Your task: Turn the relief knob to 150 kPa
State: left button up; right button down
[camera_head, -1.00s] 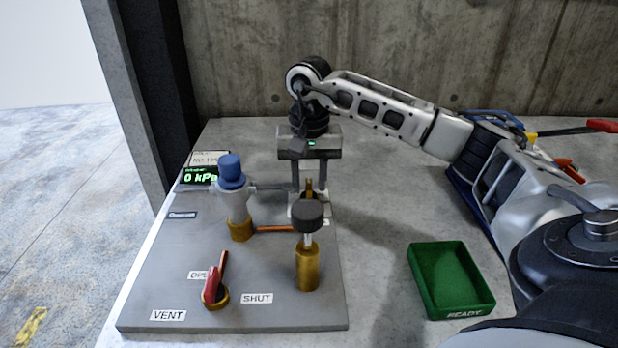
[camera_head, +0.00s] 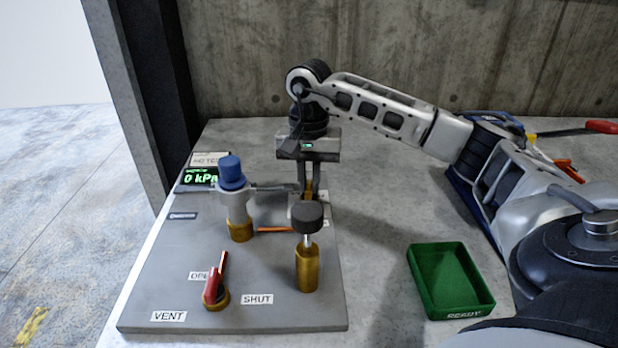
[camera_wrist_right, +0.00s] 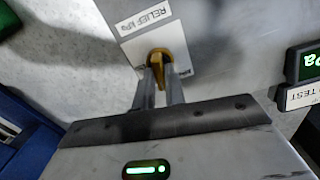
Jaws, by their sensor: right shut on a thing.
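The relief knob is a small brass-yellow knob (camera_wrist_right: 168,56) on a white plate marked "RELIEF kPa" in the right wrist view. My right gripper (camera_wrist_right: 160,80) has both fingers closed about the knob's raised grip. In the head view my right gripper (camera_head: 309,188) points down at the back right of the grey panel (camera_head: 270,312). There the knob is largely hidden by the fingers and a black round handle in front. The knob's dial marks are too small or covered to read. The display (camera_head: 200,177) reads 0 kPa. My left gripper is not in view.
A black-topped brass valve (camera_head: 307,217) stands just in front of my right gripper. A blue-capped valve (camera_head: 232,172) with a grey side arm stands to its left. A red lever (camera_head: 214,280) is at the front left. A green tray (camera_head: 450,312) lies right of the panel.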

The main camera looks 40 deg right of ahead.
jog(key=shift+r+m, duration=0.1)
jog(key=shift+m, duration=0.7)
jog(key=m, duration=0.2)
jog(key=shift+m+p, duration=0.3)
jog(key=shift+m, duration=0.1)
jog(key=m, duration=0.3)
jog(key=shift+m, duration=0.3)
jog(key=m+p, duration=0.1)
jog(key=m, duration=0.3)
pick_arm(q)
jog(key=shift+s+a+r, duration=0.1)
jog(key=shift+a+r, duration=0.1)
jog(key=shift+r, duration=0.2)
pick_arm(e)
jog(key=shift+d+m, duration=0.1)
jog(key=shift+m, duration=2)
pick_arm(q)
jog(key=shift+p, duration=0.3)
pick_arm(e)
jog(key=c, duration=1.5)
grip_release()
jog(key=shift+o, duration=0.2)
